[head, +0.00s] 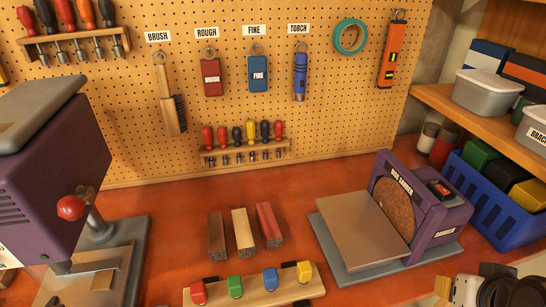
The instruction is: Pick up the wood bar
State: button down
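Three short bars lie side by side on the red-brown bench, in the middle of the head view. The left one is dark brown (217,236), the middle one is pale, wood-coloured (243,231), and the right one is red (269,225). The pale bar best fits the name wood bar, though the brown one also looks like wood. All three are uncovered, with small gaps between them. White and black parts at the bottom right corner seem to be my arm. I cannot make out my gripper's fingers, and nothing of mine touches the bars.
A purple disc sander (425,205) with a flat table stands to the right of the bars. A wooden rack with coloured blocks (254,289) lies in front. A purple machine (50,185) stands at left. Behind is the pegboard (330,110) with tools and a screwdriver rack (245,152).

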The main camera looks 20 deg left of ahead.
aim_at(217, 248)
jog(key=u, duration=1.7)
jog(key=z, duration=1.45)
jog(key=u, duration=1.45)
jog(key=i+l+u, duration=0.15)
jog(key=i+l, duration=0.2)
jog(key=i, duration=0.15)
